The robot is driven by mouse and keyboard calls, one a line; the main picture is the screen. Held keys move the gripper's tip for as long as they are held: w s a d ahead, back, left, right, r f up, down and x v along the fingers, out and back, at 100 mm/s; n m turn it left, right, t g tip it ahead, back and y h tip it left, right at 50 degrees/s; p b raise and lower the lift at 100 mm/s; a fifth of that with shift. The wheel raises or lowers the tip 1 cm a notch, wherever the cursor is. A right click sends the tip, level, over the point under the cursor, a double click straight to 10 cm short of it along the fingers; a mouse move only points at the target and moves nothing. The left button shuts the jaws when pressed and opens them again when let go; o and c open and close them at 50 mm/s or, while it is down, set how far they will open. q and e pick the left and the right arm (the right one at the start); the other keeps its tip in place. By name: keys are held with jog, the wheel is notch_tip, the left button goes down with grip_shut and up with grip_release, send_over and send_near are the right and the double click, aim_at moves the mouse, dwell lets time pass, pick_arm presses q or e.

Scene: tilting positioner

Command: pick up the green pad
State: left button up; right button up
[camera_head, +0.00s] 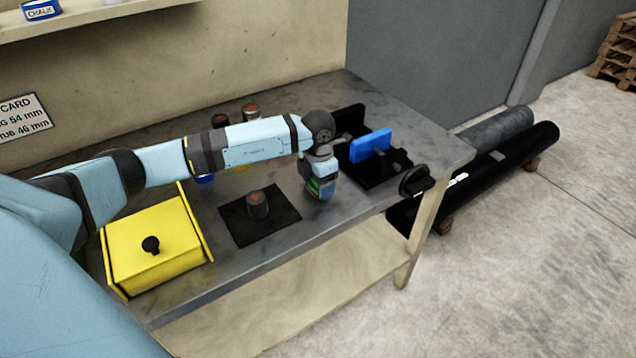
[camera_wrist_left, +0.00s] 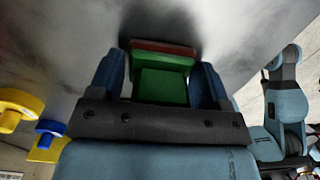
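The green pad (camera_wrist_left: 162,85) shows between my left gripper's two blue fingers in the left wrist view, with a reddish layer along its far edge. My right gripper is not seen.
A black square mat (camera_head: 235,228) with a dark cylinder (camera_head: 258,205) lies left of the gripper. A yellow box (camera_head: 180,245) stands further left. A black fixture with a blue block (camera_head: 370,144) and a black knob (camera_head: 415,181) is to the right.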

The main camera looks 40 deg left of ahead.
pick_arm(q)
jog(key=c, duration=0.5)
jog(key=shift+r, duration=0.1)
jog(key=shift+c, duration=0.2)
notch_tip(320, 180, up, 20)
jog(key=shift+o, duration=0.6)
